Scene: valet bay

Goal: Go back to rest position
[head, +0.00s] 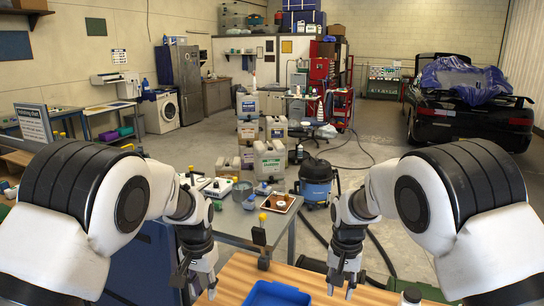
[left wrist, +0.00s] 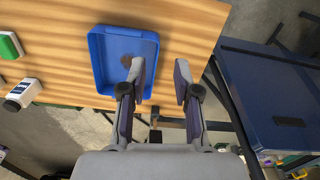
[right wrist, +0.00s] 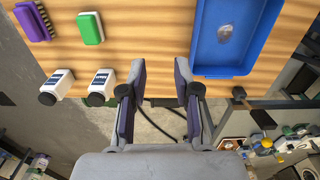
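My left gripper (head: 200,284) hangs fingers-down at the left of the wooden table. In the left wrist view its two fingers (left wrist: 160,75) are apart with nothing between them, one over the blue tray's edge. My right gripper (head: 343,280) hangs fingers-down above the table, right of the tray. In the right wrist view its fingers (right wrist: 161,75) are apart and empty. Both arms are bent, with the elbows out to the sides.
A blue tray (head: 262,288) on the wooden table (head: 232,281) holds a small roundish item (right wrist: 225,32). White bottles (right wrist: 57,83), a green block (right wrist: 90,28) and a purple brush (right wrist: 33,22) lie beside it. Beyond are a grey table (head: 233,220) and a blue vacuum (head: 317,183).

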